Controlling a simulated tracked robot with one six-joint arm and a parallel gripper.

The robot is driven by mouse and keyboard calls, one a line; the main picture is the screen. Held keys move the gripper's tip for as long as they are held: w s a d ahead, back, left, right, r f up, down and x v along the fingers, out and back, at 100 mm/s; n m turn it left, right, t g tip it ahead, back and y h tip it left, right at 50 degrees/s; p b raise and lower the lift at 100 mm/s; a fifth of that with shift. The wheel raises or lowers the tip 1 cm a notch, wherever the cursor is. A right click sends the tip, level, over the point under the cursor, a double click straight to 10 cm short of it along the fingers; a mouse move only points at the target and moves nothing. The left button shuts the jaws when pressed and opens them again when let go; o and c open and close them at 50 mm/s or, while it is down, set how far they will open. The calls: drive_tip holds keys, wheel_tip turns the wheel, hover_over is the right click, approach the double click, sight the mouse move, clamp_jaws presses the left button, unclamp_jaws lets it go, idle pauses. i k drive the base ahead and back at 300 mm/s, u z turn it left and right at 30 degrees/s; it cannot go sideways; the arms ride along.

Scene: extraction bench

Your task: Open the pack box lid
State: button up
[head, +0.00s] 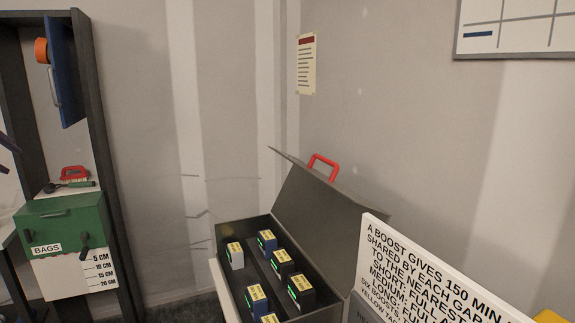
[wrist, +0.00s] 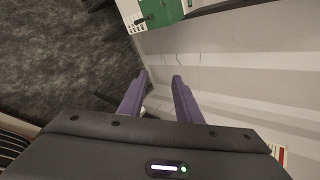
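The pack box (head: 230,288) is a dark grey case at the lower middle of the head view. Its lid (head: 325,212) stands raised and tilted back on the right, with a red handle (head: 322,166) at its top edge. Several small blue, black and grey packs with yellow tops, such as one pack (head: 257,298), stand inside. My gripper (wrist: 160,77) shows two purple fingers spread apart with nothing between them. It is away from the box, which is not seen in the wrist view.
A green BAGS box (head: 62,225) hangs on the dark rack at left; it also shows in the wrist view (wrist: 165,10). A white sign (head: 430,275) stands at the box's right and hides part of it. Carpeted floor (wrist: 60,60) lies clear below.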

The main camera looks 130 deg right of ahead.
sight(322, 217)
drive_tip(key=z, duration=0.05)
drive_tip(key=i, duration=0.45)
drive_tip(key=z, duration=4.05)
